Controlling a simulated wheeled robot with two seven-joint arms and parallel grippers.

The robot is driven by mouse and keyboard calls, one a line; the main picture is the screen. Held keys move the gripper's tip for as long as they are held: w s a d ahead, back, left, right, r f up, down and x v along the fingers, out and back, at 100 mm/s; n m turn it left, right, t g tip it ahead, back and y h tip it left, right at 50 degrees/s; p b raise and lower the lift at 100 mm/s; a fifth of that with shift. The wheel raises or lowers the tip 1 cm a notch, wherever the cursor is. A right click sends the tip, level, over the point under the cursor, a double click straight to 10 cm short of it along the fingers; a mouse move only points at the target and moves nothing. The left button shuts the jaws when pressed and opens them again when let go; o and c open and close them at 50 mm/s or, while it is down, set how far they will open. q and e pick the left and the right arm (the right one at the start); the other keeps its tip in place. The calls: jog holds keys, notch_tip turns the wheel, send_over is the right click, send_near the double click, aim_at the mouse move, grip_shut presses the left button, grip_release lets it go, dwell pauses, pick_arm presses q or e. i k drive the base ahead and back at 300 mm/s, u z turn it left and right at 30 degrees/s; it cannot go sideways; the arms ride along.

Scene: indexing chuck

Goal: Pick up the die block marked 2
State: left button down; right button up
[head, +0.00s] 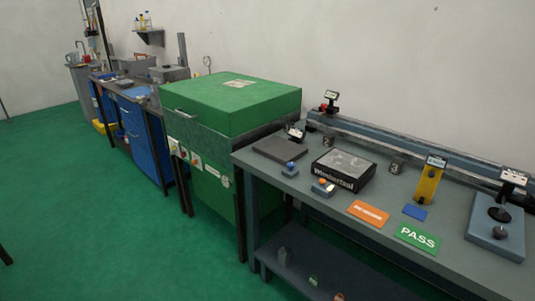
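Neither of my grippers shows in the head view. A small grey block (395,168) with a pale mark that looks like a 3 stands at the back of the grey-blue bench (300,195), right of a black box. Another small dark block (328,141) stands further left near the rear rail; its mark is too small to read. A grey block (284,257) stands on the lower shelf. I cannot make out a 2 on any block.
A green-lidded cabinet (225,105) adjoins the bench on the left. On the bench are a black box (342,172), a yellow stand (429,184), an orange card (368,213), a green PASS card (417,239) and a gauge stand (498,222).

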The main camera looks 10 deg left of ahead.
aim_at(329, 142)
jog(key=u, duration=1.15)
jog(key=i, duration=1.65)
jog(key=z, duration=0.65)
